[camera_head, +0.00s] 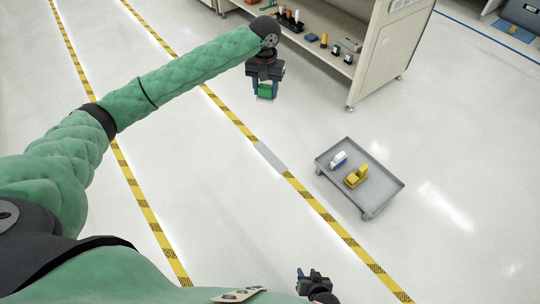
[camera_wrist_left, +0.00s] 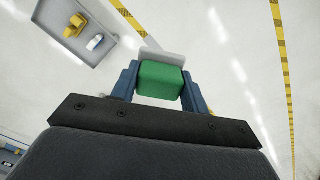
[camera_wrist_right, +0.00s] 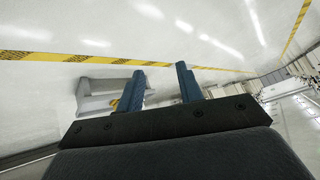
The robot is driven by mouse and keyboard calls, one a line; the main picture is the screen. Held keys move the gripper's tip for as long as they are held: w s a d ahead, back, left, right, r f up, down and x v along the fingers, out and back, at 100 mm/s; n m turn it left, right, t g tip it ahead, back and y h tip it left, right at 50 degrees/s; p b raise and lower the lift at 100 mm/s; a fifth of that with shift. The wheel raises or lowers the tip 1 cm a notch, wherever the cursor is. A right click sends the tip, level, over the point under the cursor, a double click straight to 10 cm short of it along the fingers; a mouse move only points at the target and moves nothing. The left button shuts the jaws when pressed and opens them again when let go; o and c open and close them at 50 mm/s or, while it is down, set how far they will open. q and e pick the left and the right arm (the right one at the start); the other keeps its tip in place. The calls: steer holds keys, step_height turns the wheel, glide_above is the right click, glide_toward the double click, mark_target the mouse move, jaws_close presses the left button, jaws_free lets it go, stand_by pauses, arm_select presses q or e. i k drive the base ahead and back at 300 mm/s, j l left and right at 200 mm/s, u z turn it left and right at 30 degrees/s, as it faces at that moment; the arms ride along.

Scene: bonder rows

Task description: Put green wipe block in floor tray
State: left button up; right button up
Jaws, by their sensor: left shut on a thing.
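The green wipe block (camera_head: 266,90) is held in my left gripper (camera_head: 267,88), up in the air above the floor near the shelf unit. In the left wrist view the green block (camera_wrist_left: 160,80) sits between the two blue fingers of my left gripper (camera_wrist_left: 160,84). The grey floor tray (camera_head: 375,203) stands on the floor to the right, apart from the block. It also shows at the upper left of the left wrist view (camera_wrist_left: 62,42). My right gripper (camera_head: 314,275) is low at the bottom of the head view. Its fingers stand apart and empty in the right wrist view (camera_wrist_right: 163,84).
A yellow object (camera_head: 356,177) and a white-and-blue object (camera_head: 338,160) lie in the tray. A beige shelf unit (camera_head: 378,50) with several small items stands behind it. Yellow-black floor lines (camera_head: 230,115) cross the clear floor. A grey plate (camera_head: 270,155) lies on one line.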

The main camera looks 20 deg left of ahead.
mark_target(370, 197)
steer(key=i+j+z, duration=0.2)
steer(key=i+j, duration=0.15)
steer(key=i+j+z, duration=0.2)
steer(key=j, duration=0.25)
steer(key=i, duration=0.1)
